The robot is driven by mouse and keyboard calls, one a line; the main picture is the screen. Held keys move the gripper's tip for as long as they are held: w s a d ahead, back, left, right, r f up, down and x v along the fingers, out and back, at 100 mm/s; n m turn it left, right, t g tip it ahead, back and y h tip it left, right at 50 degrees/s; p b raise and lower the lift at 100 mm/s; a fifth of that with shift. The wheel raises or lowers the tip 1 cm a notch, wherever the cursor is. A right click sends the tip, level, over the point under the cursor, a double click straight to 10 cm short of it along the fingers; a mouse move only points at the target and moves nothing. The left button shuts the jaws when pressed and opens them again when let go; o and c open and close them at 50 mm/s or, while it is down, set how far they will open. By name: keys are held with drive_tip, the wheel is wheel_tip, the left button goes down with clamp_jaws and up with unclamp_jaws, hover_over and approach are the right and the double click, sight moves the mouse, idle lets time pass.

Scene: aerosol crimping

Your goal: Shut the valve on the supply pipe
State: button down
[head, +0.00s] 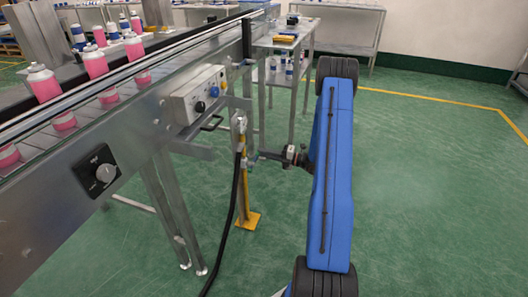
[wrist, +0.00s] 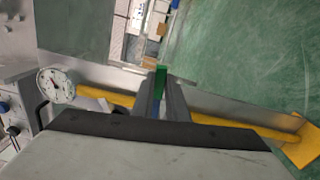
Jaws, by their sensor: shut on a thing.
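The supply pipe's yellow post (head: 243,188) stands upright on a yellow foot beside the conveyor. The valve (head: 250,162) sits partway up it and is small in the head view. My gripper (head: 259,156) reaches it from the right. In the wrist view my gripper (wrist: 161,98) is shut on a narrow green and blue piece, which looks like the valve handle (wrist: 160,76). The green end shows beyond the fingers; the valve body is mostly hidden. The yellow post also crosses the wrist view (wrist: 232,124) behind the fingers. I cannot tell the valve's exact setting.
A black hose (head: 233,205) hangs along the post to the floor. A round gauge (wrist: 55,85) is close to the left of the fingers. The conveyor (head: 45,210) with pink cans and a control box (head: 195,95) stands left. Green floor (head: 430,190) is free on the right.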

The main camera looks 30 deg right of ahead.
drive_tip(key=shift+d+f+m, duration=0.1)
drive_tip(key=shift+f+m, duration=0.5)
drive_tip(key=shift+m, duration=0.2)
drive_tip(key=shift+f, duration=0.1)
drive_tip(key=c, duration=1.7)
unclamp_jaws()
drive_tip(key=shift+c, duration=0.2)
drive_tip(key=v, duration=1.7)
drive_tip(key=shift+s, duration=0.2)
drive_tip(key=shift+d, duration=0.2)
drive_tip(key=shift+a, duration=0.1)
